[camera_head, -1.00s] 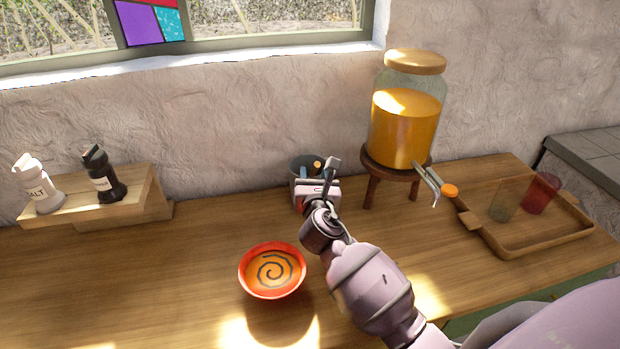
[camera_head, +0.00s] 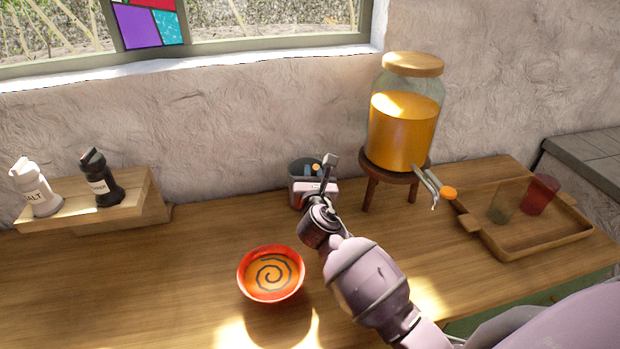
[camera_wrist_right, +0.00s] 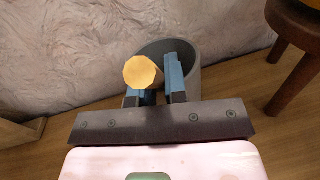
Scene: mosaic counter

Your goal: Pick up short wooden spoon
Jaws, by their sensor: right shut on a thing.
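The short wooden spoon (camera_wrist_right: 141,73) shows in the right wrist view as a light octagonal handle end between the fingers. In the head view only a small tan tip of the spoon (camera_head: 316,167) shows. My right gripper (camera_wrist_right: 158,88) is shut on the spoon, its blue fingers at the mouth of a dark grey round holder (camera_wrist_right: 196,84). The holder also shows in the head view (camera_head: 297,172), partly behind my right gripper (camera_head: 314,174). The lower part of the spoon is hidden. My left gripper is not in view.
A juice dispenser (camera_head: 403,130) on a wooden stand (camera_head: 368,160) is close to the right of the holder. A red bowl (camera_head: 271,299) is in front. A tray (camera_head: 510,252) with two cups is at right, and salt and pepper shakers (camera_head: 102,180) stand on a wooden step at left.

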